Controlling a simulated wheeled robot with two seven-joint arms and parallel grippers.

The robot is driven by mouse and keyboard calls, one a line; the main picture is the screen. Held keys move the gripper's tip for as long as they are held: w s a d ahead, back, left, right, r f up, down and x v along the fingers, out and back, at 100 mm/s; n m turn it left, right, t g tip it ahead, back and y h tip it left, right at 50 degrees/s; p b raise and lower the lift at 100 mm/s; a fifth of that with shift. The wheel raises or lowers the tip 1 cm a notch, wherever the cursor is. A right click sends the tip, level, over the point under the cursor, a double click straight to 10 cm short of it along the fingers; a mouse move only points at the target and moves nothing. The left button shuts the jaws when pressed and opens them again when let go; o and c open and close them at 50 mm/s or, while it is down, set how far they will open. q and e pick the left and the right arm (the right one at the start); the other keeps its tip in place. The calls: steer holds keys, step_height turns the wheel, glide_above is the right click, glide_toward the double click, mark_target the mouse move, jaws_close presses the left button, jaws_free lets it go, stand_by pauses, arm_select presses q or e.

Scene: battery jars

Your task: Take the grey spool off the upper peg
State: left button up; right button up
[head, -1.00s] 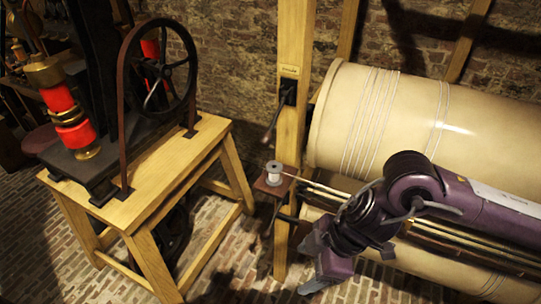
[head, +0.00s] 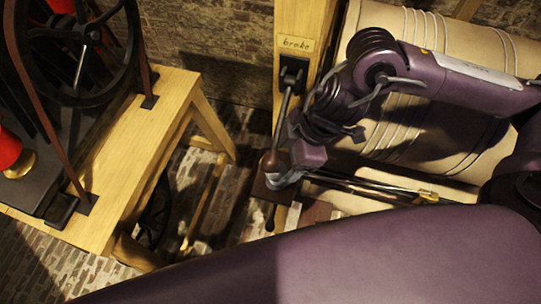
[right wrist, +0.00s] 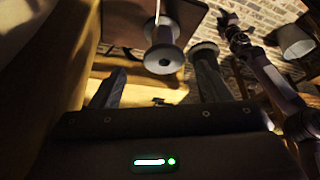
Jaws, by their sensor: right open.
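The grey spool (right wrist: 163,59) shows in the right wrist view beside a dark brown shelf, with a thin pale rod at its far end. In the head view I cannot make it out behind my right gripper. My right gripper (head: 284,176) is at the small brown shelf (head: 264,190) beside the wooden post. In the right wrist view its two fingers (right wrist: 157,82) are apart, one to each side of the spool, with nothing clamped between them. My left gripper is out of view.
The brake lever (head: 285,112) hangs from the post (head: 298,22), its brown knob close to my right gripper. The large cream drum (head: 420,130) stands at the right. A wooden table (head: 135,140) with a black wheel stands at the left.

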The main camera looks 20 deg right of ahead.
mark_target(273, 175)
steer(key=f, duration=0.1)
steer(key=a+f, duration=0.1)
steer(key=shift+s+f+p, duration=0.3)
steer(key=shift+f+p, duration=0.05)
steer(key=x, duration=0.2)
steer(key=shift+w+a+f+p, duration=0.1)
steer(key=shift+f+p, duration=0.2)
steer(key=shift+p, duration=0.05)
steer(key=shift+w+a+f, duration=0.15)
steer(key=shift+a+f, duration=0.1)
steer(key=shift+f, duration=0.45)
steer(key=c, duration=0.6)
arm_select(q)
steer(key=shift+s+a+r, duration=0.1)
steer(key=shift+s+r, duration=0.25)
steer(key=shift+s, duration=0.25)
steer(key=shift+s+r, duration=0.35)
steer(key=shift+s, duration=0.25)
arm_select(e)
steer(key=c, duration=0.5)
